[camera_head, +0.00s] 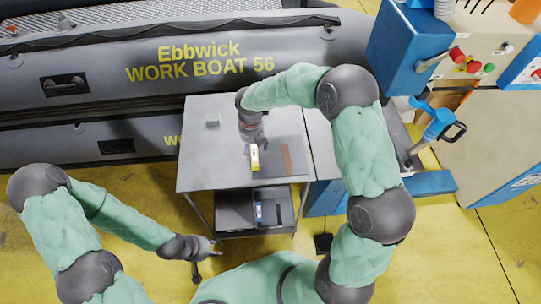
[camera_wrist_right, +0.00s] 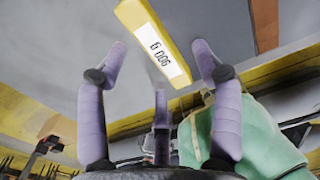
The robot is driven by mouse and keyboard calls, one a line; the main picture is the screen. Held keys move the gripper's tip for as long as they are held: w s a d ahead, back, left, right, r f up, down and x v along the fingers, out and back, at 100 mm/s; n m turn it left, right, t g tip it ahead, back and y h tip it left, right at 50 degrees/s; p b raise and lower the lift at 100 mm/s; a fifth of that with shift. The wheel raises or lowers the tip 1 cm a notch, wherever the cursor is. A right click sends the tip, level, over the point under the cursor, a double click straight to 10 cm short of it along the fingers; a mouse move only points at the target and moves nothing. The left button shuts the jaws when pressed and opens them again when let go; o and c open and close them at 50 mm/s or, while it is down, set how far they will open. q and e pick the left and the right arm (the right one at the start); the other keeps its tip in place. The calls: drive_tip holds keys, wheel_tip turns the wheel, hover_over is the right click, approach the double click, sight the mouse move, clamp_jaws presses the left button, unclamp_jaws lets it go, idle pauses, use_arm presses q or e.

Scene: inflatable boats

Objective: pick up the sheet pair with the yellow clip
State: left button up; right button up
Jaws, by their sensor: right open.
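A dark grey sheet pair (camera_head: 273,170) lies flat on the table top; I cannot make out its separate layers. The yellow clip (camera_head: 254,158), with a white label, sits at its left part. In the right wrist view the yellow clip (camera_wrist_right: 150,42) shows large, just beyond the fingertips and lying between their lines. My right gripper (camera_head: 251,141) is over the table right by the clip; its purple fingers (camera_wrist_right: 160,62) are spread and empty. My left gripper (camera_head: 206,257) is low in front of the table, away from the sheets, too small to read.
The grey table (camera_head: 205,160) has a small light block (camera_head: 213,121) at the back left. A brown strip (camera_head: 287,159) lies on the sheet area's right. A dark tray (camera_head: 235,213) below holds a blue-and-white item (camera_head: 259,213). A grey boat (camera_head: 120,65) stands behind; a blue machine (camera_head: 407,45) is right.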

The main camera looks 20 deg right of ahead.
sight(253, 153)
drive_tip(key=f, duration=0.4)
drive_tip(key=shift+w+a+f+b, duration=0.1)
drive_tip(key=shift+a+f+b, duration=0.15)
drive_tip(key=shift+b, duration=0.1)
drive_tip(key=c, duration=1.3)
drive_tip(key=shift+r, duration=0.1)
